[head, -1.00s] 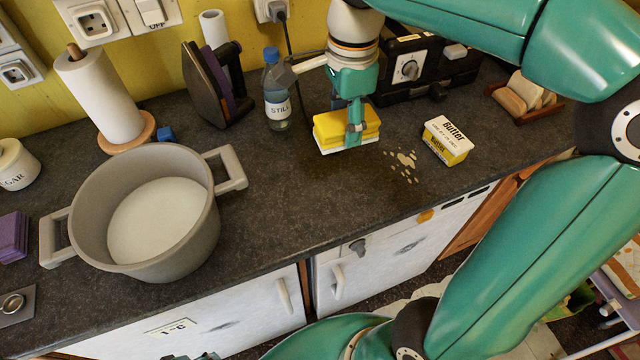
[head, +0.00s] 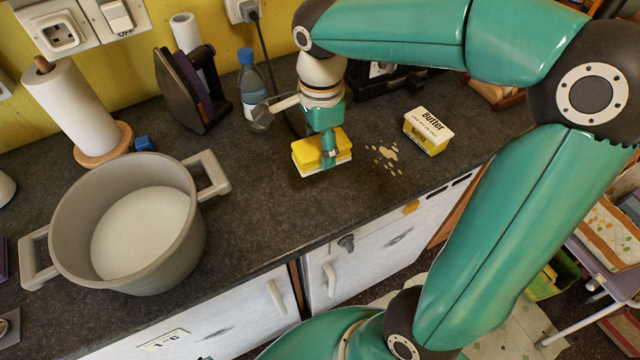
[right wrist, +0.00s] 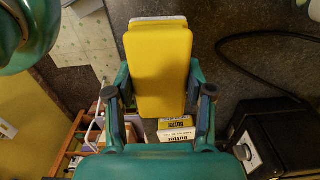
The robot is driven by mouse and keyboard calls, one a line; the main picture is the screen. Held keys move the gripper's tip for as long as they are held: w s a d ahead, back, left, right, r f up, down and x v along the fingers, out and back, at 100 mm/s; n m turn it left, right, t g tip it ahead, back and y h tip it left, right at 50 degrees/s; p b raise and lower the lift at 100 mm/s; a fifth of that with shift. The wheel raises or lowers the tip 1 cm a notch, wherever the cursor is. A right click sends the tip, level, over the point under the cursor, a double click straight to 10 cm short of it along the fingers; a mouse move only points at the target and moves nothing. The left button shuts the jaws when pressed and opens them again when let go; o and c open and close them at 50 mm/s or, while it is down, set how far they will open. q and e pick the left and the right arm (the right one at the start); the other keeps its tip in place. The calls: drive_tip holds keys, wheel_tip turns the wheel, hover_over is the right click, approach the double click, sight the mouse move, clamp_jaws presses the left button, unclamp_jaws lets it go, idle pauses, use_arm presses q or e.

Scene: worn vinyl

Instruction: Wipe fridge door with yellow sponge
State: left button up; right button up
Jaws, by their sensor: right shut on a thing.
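The yellow sponge (head: 335,142) has a pale underside. My right gripper (head: 328,158) is shut on it above the dark worktop, near the middle; I cannot tell if it touches the surface. The right wrist view shows the sponge (right wrist: 160,70) between the two fingers. Two white doors are under the worktop. The right one (head: 365,270), likely the fridge door, has a handle, a knob above it and a dark smudge. The left one (head: 235,325) has a handle, a label and a smudge. My left gripper is not in view.
A butter tub (head: 428,130) stands right of the sponge, beside a pale spill (head: 384,156). A water bottle (head: 250,85) and an iron (head: 190,90) stand behind. A large grey pot (head: 65,245) fills the left.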

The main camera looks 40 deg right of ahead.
hover_over(320, 195)
wheel_tip(320, 195, down, 9)
drive_tip(key=shift+d+r, duration=0.1)
drive_tip(key=shift+r, duration=0.05)
drive_tip(key=shift+f, duration=1.85)
drive_tip(key=shift+f, duration=0.2)
drive_tip(key=o, duration=1)
drive_tip(key=shift+r, duration=0.1)
